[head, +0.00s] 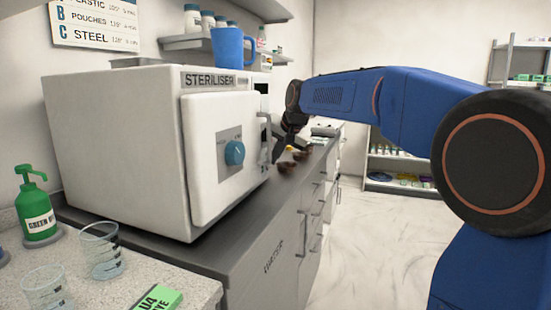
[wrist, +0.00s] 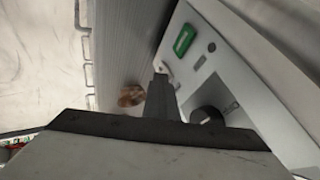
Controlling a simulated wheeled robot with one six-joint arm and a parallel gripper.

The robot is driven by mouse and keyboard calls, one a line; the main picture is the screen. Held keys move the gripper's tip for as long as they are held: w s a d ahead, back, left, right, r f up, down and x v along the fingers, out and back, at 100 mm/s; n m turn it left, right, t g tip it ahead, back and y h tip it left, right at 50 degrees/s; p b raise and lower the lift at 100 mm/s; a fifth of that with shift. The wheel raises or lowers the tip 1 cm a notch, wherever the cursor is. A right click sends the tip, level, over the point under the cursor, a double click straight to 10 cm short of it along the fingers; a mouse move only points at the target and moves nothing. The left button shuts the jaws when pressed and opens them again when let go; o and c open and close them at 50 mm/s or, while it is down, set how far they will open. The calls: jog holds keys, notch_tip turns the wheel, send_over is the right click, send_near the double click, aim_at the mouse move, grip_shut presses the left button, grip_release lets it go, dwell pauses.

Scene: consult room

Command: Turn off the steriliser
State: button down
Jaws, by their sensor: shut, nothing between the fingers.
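The steriliser (head: 115,130) is a large white box with a name label, standing on a grey counter. In the wrist view, a light front panel (wrist: 235,85) bears a bright green rectangular part (wrist: 184,40), a small grey part (wrist: 211,47) and a dark round knob (wrist: 206,115). My gripper (head: 275,132) is shut and empty by the steriliser's right front. In the wrist view its fingertips (wrist: 160,75) are beside the panel; contact cannot be told.
A blue mug (head: 228,48) stands on top of the steriliser. Small brown items (head: 288,164) lie on the counter near my gripper. A green pump bottle (head: 37,207) and glass beakers (head: 101,250) stand at the front left. The floor (head: 355,220) to the right is clear.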

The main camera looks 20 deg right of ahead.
jog(key=shift+r, duration=0.1)
jog(key=shift+r, duration=0.7)
